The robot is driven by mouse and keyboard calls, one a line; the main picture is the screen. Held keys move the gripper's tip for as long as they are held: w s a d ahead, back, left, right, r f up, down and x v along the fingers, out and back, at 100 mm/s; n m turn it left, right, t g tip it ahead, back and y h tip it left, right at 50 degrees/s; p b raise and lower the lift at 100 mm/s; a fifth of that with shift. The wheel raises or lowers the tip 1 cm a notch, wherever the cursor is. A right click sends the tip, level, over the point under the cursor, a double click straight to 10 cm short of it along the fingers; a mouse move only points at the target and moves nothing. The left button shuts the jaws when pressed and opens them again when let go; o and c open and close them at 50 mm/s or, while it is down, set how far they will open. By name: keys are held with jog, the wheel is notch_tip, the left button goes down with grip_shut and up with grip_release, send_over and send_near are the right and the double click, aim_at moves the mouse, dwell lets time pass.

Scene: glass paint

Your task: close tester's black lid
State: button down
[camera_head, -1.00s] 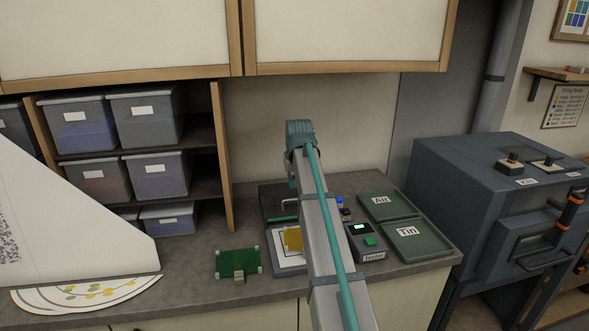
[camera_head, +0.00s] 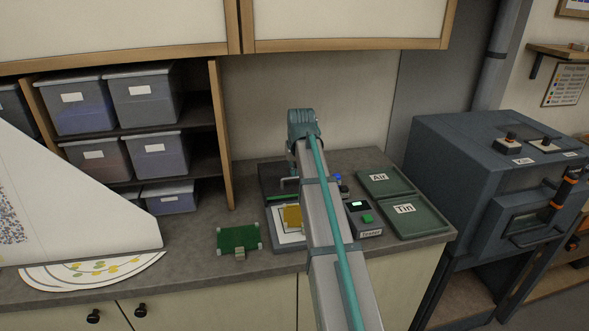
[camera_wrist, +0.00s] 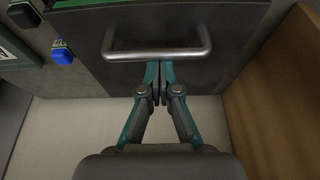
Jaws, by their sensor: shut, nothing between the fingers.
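The tester (camera_head: 366,220) stands on the counter with a small green display and a green button on its right part. Its white plate with a gold square (camera_head: 292,215) lies uncovered at the left. The black lid (camera_head: 270,181) is raised behind the plate, above a green strip. In the wrist view the dark lid (camera_wrist: 105,75) fills the upper middle, with a metal bar handle (camera_wrist: 190,54) near its edge. My gripper (camera_wrist: 159,88) is shut and empty, its fingertips close by the handle bar; I cannot tell whether they touch. My arm hides the fingers in the head view.
Green trays marked Air (camera_head: 385,183) and Tin (camera_head: 411,213) lie right of the tester. A green board (camera_head: 239,239) lies to the left on clear counter. A wooden shelf side (camera_wrist: 279,110) is close at the right in the wrist view. A blue knob (camera_wrist: 62,56) shows there too.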

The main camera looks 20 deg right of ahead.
jog(key=s+a+p, duration=0.1)
jog(key=s, duration=0.4)
jog(key=s+a, duration=0.1)
jog(key=s, duration=0.5)
jog(key=s+a+p, duration=0.1)
jog(key=s+a, duration=0.1)
jog(key=s, duration=0.4)
jog(key=shift+s+p, duration=0.2)
jog(key=shift+p, duration=0.1)
jog(key=shift+s+a, duration=0.1)
jog(key=shift+s, duration=0.45)
jog(key=shift+f, duration=0.1)
jog(key=shift+s, duration=0.1)
